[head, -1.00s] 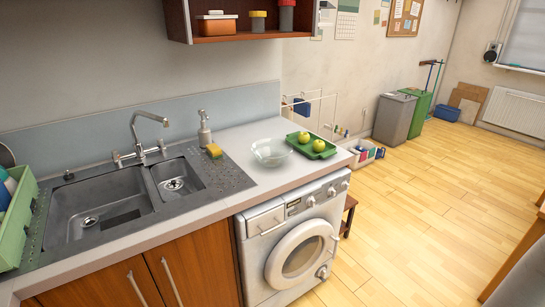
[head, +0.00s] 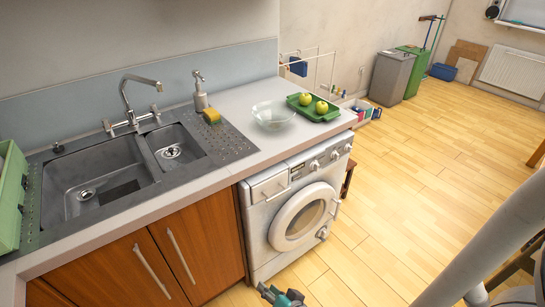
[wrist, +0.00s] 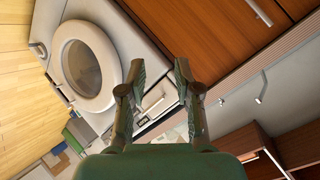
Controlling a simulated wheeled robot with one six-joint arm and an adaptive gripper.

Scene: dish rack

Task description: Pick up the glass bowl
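The glass bowl (head: 273,116) is clear and stands upright on the counter, right of the sink and just left of a green tray. My gripper (head: 282,297) shows at the bottom edge of the head view, low in front of the washing machine and well below the counter, apart from the bowl. In the wrist view my gripper (wrist: 182,75) has its two fingers spread with nothing between them. I do not make out the bowl in the wrist view.
The green tray (head: 315,108) holds two yellow-green apples. A sponge (head: 211,116) and a soap dispenser (head: 199,93) stand beside the sink (head: 100,180). The washing machine (head: 295,210) is under the counter (head: 225,172). The wooden floor to the right is largely clear.

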